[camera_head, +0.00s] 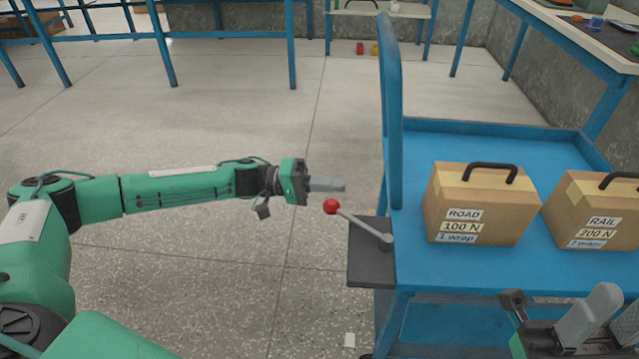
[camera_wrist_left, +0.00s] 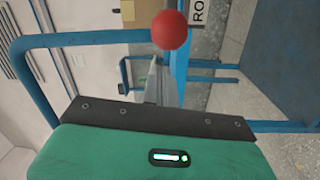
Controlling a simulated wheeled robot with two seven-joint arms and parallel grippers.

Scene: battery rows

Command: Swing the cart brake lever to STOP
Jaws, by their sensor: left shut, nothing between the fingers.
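The brake lever (camera_head: 362,225) is a grey rod with a red ball knob (camera_head: 331,206). It is mounted on a dark plate (camera_head: 368,262) at the left side of the blue cart (camera_head: 480,134), and its knob points left and away from me. My left gripper (camera_head: 343,187) is shut and empty. Its fingertips look close to the knob, just above it in the head view; I cannot tell whether they touch. The left wrist view shows the knob (camera_wrist_left: 170,30) beyond the fingers. No STOP marking can be read. My right gripper (camera_head: 590,322) is partly cut off at the lower right.
Two cardboard cases with black handles, ROAD (camera_head: 475,205) and RAIL (camera_head: 597,212), stand on the cart. The cart's tall blue handle (camera_head: 391,100) rises just right of my left fingertips. The floor left of the cart is open. Blue-legged tables stand behind.

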